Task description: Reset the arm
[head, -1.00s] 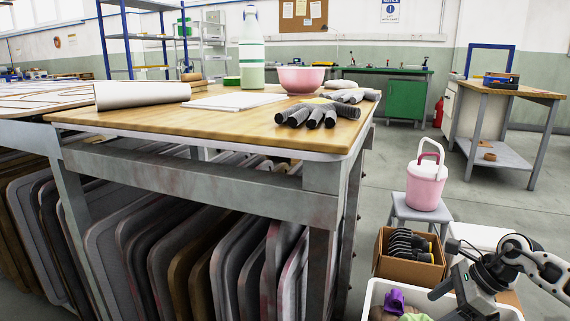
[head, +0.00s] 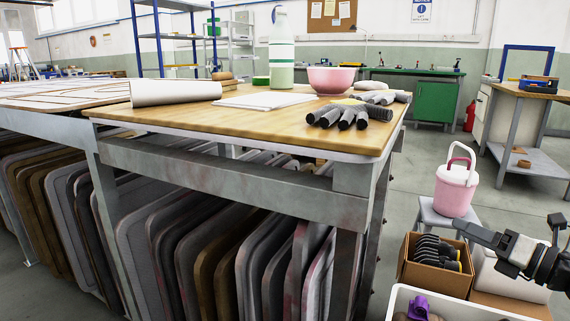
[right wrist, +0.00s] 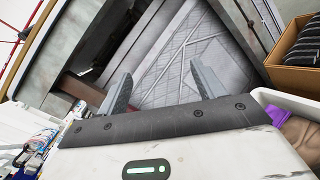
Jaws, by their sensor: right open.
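My right gripper (head: 472,232) comes in from the right edge of the head view, pointing left. It is above the cardboard box and beside the pink bucket in the picture. In the right wrist view its two grey fingers (right wrist: 163,84) stand wide apart with nothing between them. Beyond the fingers are grey panels stored under the workbench. My left gripper is not in view.
Open floor lies behind the bucket.

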